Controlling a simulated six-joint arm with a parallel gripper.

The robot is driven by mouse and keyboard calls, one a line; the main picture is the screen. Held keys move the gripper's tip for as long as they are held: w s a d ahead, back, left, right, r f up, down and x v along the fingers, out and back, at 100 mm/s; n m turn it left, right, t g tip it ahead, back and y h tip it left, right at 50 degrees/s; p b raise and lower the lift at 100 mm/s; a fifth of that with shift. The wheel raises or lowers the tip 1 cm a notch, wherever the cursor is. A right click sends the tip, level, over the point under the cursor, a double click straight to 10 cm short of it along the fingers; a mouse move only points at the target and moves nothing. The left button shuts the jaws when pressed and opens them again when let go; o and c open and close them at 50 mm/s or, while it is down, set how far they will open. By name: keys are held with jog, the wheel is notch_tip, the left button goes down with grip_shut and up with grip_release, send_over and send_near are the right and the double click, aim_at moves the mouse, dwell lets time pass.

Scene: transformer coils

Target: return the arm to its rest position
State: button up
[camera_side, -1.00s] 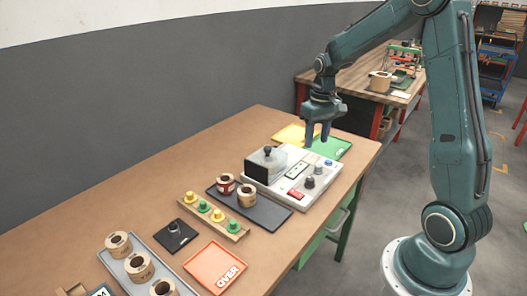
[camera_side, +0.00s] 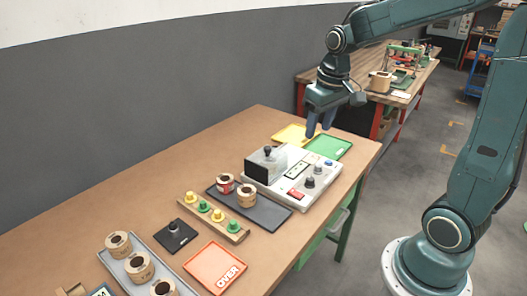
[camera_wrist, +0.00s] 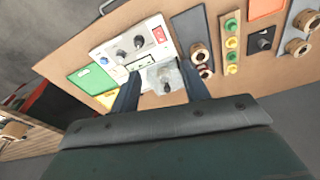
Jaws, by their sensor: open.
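My gripper (camera_side: 320,122) is in the air above the back end of the workbench in the side view, pointing down over the yellow and green mats. Its two fingers are apart with nothing between them. In the wrist view my gripper (camera_wrist: 160,92) also shows open and empty, its fingers framing the tester below. The light grey tester (camera_side: 318,186) with knobs, a red switch and a clear-covered dark block stands under and in front of the gripper, clear of it.
A dark tray (camera_side: 268,216) with two coils lies left of the tester. A wooden rack (camera_side: 240,238) of yellow and green pieces, a black block (camera_side: 174,236), an orange OVER tray (camera_side: 208,262) and a grey tray (camera_side: 184,287) with coils lie nearer. A second bench (camera_side: 420,78) stands behind.

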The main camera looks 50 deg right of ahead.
jog(key=s+a+r+n+t, duration=0.1)
jog(key=s+a+r, duration=0.1)
jog(key=s+a, duration=0.3)
jog(key=s+a+r+n+t, duration=0.1)
jog(key=s+a+r+t, duration=0.1)
jog(key=s+a, duration=0.3)
jog(key=shift+s+r+t, duration=0.3)
jog(key=shift+s+r, duration=0.05)
jog(key=shift+s, duration=1.9)
jog(key=shift+a, duration=0.1)
